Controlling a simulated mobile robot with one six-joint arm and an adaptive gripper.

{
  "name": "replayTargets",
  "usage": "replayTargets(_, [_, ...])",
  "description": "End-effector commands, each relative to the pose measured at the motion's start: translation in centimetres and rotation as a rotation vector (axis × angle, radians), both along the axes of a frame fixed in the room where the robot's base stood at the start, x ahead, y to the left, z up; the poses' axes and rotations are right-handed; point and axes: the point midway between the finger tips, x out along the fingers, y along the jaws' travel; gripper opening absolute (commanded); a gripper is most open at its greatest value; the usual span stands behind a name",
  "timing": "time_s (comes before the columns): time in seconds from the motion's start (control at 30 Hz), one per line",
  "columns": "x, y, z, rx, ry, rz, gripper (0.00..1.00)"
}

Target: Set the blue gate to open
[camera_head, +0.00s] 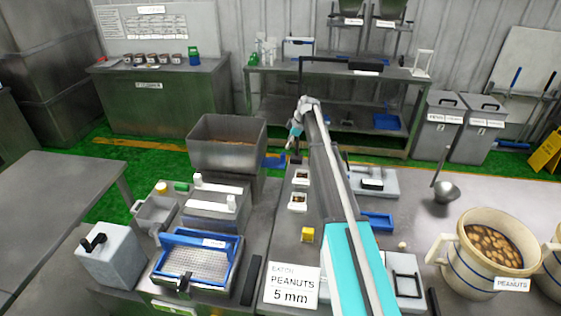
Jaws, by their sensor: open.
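A blue part (273,160), which may be the blue gate, shows at the right side of the grey steel hopper (228,150). It is small and partly hidden, so its position, open or shut, cannot be told. The hopper holds brown contents. My gripper (296,154) is small and dark at the end of my arm, to the right of the blue part in the picture and apart from it. It is open and I see nothing in it. Another blue piece, a frame (200,238), stands over a perforated tray at the lower left.
Small white trays (298,202) and a yellow block (307,235) are on the bench near my arm. A card (292,285) reads peanuts 5 mm. A ladle (446,190) and a pot of peanuts (480,277) stand right. A steel table (60,190) is left.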

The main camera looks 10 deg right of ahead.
Motion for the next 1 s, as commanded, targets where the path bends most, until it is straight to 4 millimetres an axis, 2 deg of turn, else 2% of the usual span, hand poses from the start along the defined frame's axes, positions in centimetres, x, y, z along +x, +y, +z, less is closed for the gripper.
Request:
replayTargets(0.03, [0.1, 0.2, -0.8, 0.000, 0.000, 0.000, 0.71])
replayTargets(0.7, [0.7, 2.2, -6.0, 0.000, 0.000, 0.000, 0.71])
replayTargets(1.0, [1.0, 2.8, -7.8, 0.000, -0.001, -0.001, 0.71])
